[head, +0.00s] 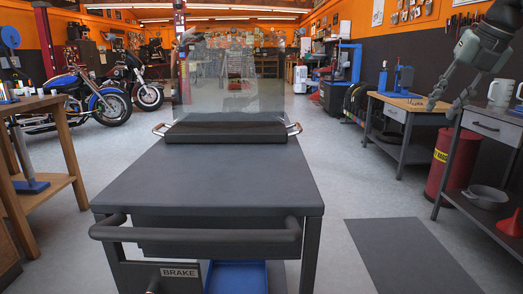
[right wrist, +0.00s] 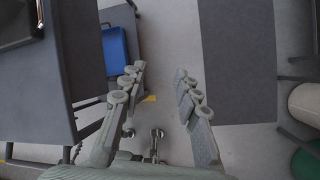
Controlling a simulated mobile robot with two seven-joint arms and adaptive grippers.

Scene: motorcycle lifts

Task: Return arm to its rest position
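My right gripper (head: 448,101) hangs at the upper right of the head view, in front of the right-hand workbenches. In the right wrist view my right gripper (right wrist: 158,76) has its two fingers spread apart with bare floor between them, and it holds nothing. It is apart from the grey cart (head: 215,182), whose edge also shows at the left of the right wrist view (right wrist: 82,55). My left gripper is not in either view.
The cart has a front handle (head: 197,234) and a blue bin (head: 235,277) below. A dark floor mat (head: 412,255) lies to its right. Metal benches (head: 490,125) and a red drum (head: 450,165) stand right. A wooden table (head: 38,103) and motorcycles (head: 82,97) stand left.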

